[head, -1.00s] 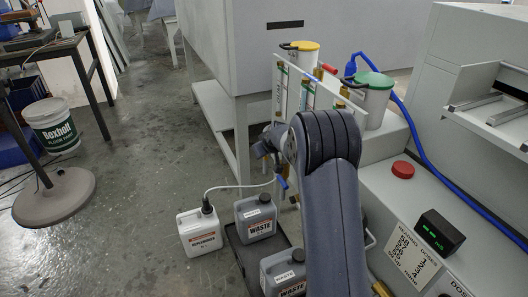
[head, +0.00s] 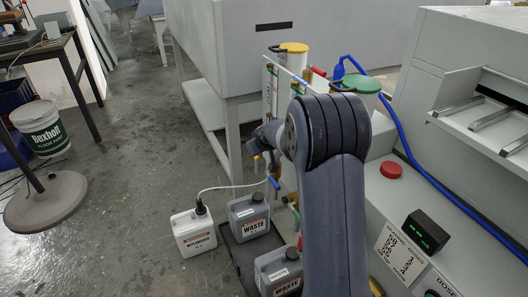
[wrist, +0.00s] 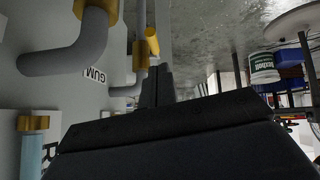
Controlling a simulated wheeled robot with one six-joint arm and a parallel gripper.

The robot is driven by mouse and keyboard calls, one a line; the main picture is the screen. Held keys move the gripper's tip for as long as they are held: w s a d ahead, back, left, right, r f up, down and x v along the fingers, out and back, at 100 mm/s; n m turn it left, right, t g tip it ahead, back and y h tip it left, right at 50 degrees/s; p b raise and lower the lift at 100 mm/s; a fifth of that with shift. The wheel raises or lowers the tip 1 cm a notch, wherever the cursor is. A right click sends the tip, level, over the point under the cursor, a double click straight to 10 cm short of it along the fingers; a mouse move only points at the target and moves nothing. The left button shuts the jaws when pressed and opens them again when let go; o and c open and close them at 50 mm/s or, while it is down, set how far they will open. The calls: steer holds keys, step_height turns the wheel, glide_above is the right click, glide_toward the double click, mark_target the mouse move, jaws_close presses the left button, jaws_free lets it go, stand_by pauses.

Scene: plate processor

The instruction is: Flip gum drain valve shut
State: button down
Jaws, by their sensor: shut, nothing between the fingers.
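The gum drain valve shows in the wrist view as a brass fitting (wrist: 140,50) on a grey pipe, with a yellow lever (wrist: 152,41) at its right side. The GUM label (wrist: 95,75) is on the pale panel to the left. My gripper (wrist: 156,80) is shut and empty, its dark fingertips just below the yellow lever in the picture. I cannot tell whether they touch it. In the head view the yellow lever (head: 256,161) shows small beside my wrist, and my fingers are too small to make out.
A blue lever (head: 274,183) hangs to the right of the yellow one. Below stand a white jug (head: 194,236) with a hose and grey waste jugs (head: 248,217) on a dark tray. Curved grey pipe (wrist: 65,62) and brass fittings crowd the wrist view's left. Open floor lies left.

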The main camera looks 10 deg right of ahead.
steer(key=s, duration=0.1)
steer(key=s+r, duration=0.1)
steer(key=s, duration=0.3)
steer(key=shift+s+d+r, duration=0.2)
steer(key=shift+s+d, duration=0.05)
steer(key=shift+d, duration=0.15)
steer(key=shift+g, duration=0.9)
steer(key=w+p, duration=0.3)
steer(key=w, duration=0.1)
steer(key=w+a+f+p, duration=0.1)
steer(key=w+p, duration=0.3)
steer(key=w, duration=0.1)
steer(key=w+f+p, duration=0.1)
steer(key=w+p, duration=0.3)
steer(key=shift+w+a, duration=0.2)
steer(key=shift+w, duration=0.05)
steer(key=shift+w+r+g+p, duration=0.1)
steer(key=shift+w+g+p, duration=0.15)
steer(key=shift+p, duration=0.5)
steer(key=shift+g, duration=0.25)
steer(key=shift+f, duration=0.2)
